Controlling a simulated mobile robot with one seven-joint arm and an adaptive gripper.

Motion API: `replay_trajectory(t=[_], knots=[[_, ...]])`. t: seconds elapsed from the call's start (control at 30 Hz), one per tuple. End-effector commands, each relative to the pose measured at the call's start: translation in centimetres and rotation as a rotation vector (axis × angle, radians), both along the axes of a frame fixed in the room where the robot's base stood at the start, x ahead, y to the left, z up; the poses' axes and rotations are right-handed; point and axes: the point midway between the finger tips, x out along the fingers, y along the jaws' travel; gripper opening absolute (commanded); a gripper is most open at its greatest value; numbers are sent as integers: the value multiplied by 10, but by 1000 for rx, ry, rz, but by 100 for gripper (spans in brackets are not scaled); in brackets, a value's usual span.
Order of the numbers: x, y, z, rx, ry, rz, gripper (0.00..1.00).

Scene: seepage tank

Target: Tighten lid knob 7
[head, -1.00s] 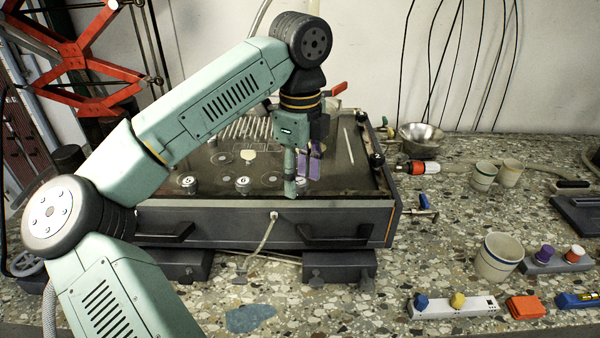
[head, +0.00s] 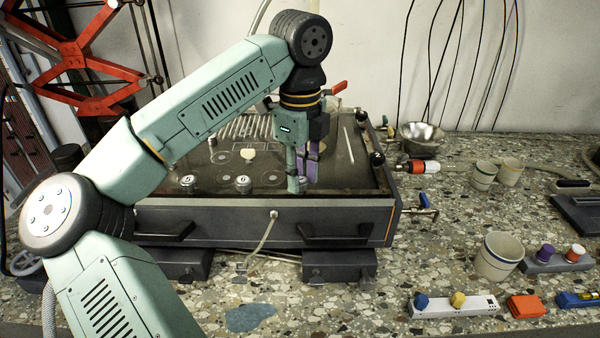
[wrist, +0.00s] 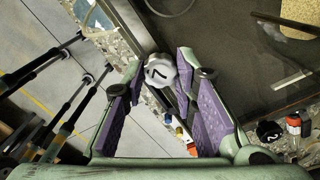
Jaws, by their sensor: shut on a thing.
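Lid knob 7, a pale round cap with a dark 7 on it, shows in the wrist view (wrist: 158,74) between my fingertips. It sits at the edge of the dark tank lid. My gripper (head: 300,181), with green fingers and purple pads, points down at the lid's front edge in the head view. It is shut on the knob, one fingertip on each side; the fingers (wrist: 162,66) show on both sides in the wrist view. In the head view the fingers mostly hide the knob. Knob 5 (head: 188,183) and knob 6 (head: 243,184) stand to the left along the same edge.
The tank (head: 345,212) has dark front handles and a hose at its front. Black knobs (head: 377,158) stand along its right edge. A metal bowl (head: 420,138), cups (head: 497,257) and a white block with blue and yellow knobs (head: 455,307) are on the counter to the right.

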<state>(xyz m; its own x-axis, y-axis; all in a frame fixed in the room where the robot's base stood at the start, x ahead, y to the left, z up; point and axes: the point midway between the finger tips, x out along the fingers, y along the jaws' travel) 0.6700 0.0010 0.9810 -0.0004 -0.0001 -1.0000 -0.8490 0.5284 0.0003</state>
Motion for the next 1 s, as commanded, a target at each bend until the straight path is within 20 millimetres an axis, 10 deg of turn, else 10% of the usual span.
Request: replay_trajectory(t=[1.0], knots=[[0, 0, 0, 1, -2, -852, 0]])
